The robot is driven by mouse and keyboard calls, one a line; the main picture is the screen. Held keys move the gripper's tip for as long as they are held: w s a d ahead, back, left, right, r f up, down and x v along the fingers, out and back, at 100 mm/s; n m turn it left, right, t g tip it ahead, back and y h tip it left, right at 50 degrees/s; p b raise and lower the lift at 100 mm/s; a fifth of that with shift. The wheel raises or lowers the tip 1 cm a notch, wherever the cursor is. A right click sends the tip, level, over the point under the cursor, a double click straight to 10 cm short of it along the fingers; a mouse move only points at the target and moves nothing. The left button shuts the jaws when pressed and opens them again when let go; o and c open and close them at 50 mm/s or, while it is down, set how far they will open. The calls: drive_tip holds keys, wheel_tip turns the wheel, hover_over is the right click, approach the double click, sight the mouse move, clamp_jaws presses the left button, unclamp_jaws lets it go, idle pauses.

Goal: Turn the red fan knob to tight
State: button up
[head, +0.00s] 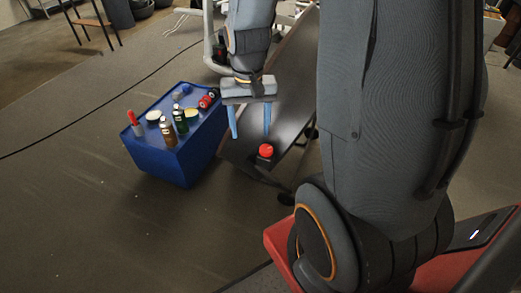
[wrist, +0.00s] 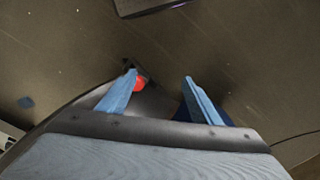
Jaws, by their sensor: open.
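The red fan knob (head: 266,150) sits on a short black base at the near end of the long dark board of the machine (head: 292,95). My gripper (head: 249,136) is open and empty, with its two blue fingers pointing down. In the head view the knob shows just below the right finger. In the wrist view the red knob (wrist: 140,84) shows beside the left finger, partly hidden by it, and not centred between the fingers (wrist: 160,76). I cannot tell how far the fingertips are above the knob.
A blue box (head: 160,163) with several cans, jars and a red-topped bottle on its top stands just left of the machine. A black cable (head: 80,120) lies across the floor at the left. The floor in front (head: 130,240) is clear.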

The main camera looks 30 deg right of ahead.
sight(266, 149)
drive_tip(key=w+d+f+m+b, duration=0.1)
drive_tip(key=w+d+f, duration=0.1)
drive_tip(key=d+f, duration=0.1)
drive_tip(key=w+d+f+m, duration=0.2)
drive_tip(key=d+f, duration=0.1)
drive_tip(key=f, duration=0.1)
drive_tip(key=w+d+f+m+b, duration=0.1)
drive_tip(key=w+d+f+m, duration=0.1)
drive_tip(key=w+d+f, duration=0.1)
drive_tip(key=shift+d+f+b, duration=0.15)
drive_tip(key=shift+f+b, duration=0.2)
drive_tip(key=shift+f, duration=0.05)
drive_tip(key=shift+d+f, duration=0.2)
drive_tip(key=shift+f, duration=3.85)
drive_tip(key=c, duration=1.1)
